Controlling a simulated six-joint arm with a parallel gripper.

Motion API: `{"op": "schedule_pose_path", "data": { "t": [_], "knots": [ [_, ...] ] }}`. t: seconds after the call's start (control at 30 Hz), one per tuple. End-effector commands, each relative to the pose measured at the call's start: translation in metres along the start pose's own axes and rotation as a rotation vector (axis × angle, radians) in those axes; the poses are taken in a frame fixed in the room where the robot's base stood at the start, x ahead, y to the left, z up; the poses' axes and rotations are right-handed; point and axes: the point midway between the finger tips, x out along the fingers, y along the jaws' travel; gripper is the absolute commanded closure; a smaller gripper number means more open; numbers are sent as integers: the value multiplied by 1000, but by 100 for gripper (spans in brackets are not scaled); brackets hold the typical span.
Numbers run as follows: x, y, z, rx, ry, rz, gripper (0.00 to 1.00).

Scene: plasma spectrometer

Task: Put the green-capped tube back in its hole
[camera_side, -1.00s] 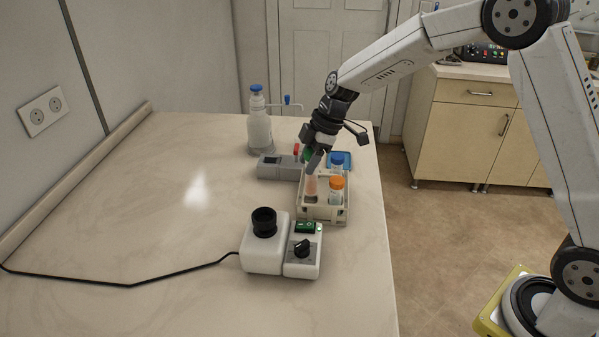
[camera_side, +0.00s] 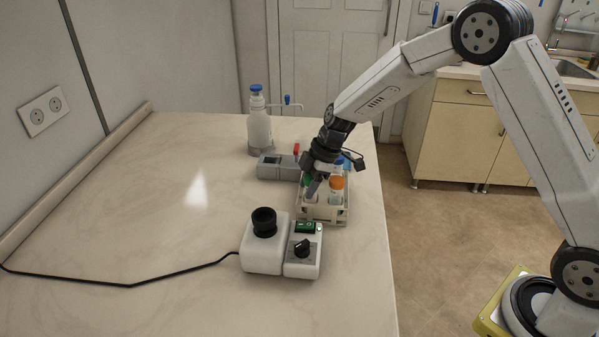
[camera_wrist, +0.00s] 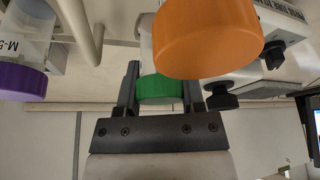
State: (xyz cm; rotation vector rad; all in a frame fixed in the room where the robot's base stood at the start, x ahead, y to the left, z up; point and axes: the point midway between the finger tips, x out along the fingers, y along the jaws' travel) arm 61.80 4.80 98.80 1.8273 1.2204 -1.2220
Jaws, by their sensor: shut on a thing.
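The green-capped tube (camera_side: 308,181) is between the fingers of my gripper (camera_side: 312,188), low over the near-left part of the beige rack (camera_side: 323,214). In the wrist view the green cap (camera_wrist: 160,89) sits between the two dark fingers of my gripper (camera_wrist: 160,92), which is shut on it. The tube looks about upright. Its lower part is within the rack's outline, but my fingers and the rack hide much of it, and I cannot tell how deep it sits in a hole.
An orange-capped tube (camera_side: 337,189) stands in the rack right beside my gripper. A purple-capped tube (camera_wrist: 22,80) shows in the wrist view. A white vortex-type mixer (camera_side: 280,250) stands in front, a grey device (camera_side: 275,166) and a bottle (camera_side: 259,125) behind.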

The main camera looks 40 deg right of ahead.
Motion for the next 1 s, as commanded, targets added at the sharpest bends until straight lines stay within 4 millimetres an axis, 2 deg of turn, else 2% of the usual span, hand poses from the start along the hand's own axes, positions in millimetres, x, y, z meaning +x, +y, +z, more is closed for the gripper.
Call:
{"op": "schedule_pose_path", "data": {
  "t": [0.37, 0.4, 0.47, 0.5, 0.83, 1.0],
  "knots": [
    [3, 0, 1, 0, 0, 0, 100],
    [3, 0, 1, 0, 0, 0, 37],
    [2, 0, 1, 0, 0, 0, 18],
    [2, 0, 1, 0, 0, 0, 15],
    [2, 0, 0, 0, 0, 0, 15],
    [-5, 0, 0, 0, 1, 1, 15]
  ]
}}
